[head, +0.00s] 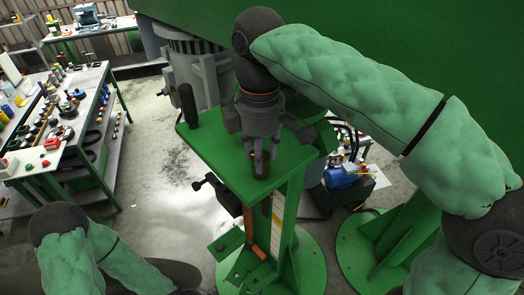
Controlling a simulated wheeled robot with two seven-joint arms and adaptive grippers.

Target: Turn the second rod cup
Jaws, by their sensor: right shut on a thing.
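A small brownish rod cup (261,167) stands on the flat green top plate of the green machine stand (215,148). My right gripper (261,153) points down from above and is shut on this cup, its fingers around the upper part. The fingers hide part of the cup. My left arm shows at the lower left, but its gripper is not in view.
A black upright cylinder (188,106) stands at the plate's left corner. Workbenches with tools (60,110) stand at the left. A blue motor-like part (341,176) is right of the stand. The concrete floor (150,150) between benches and stand is clear.

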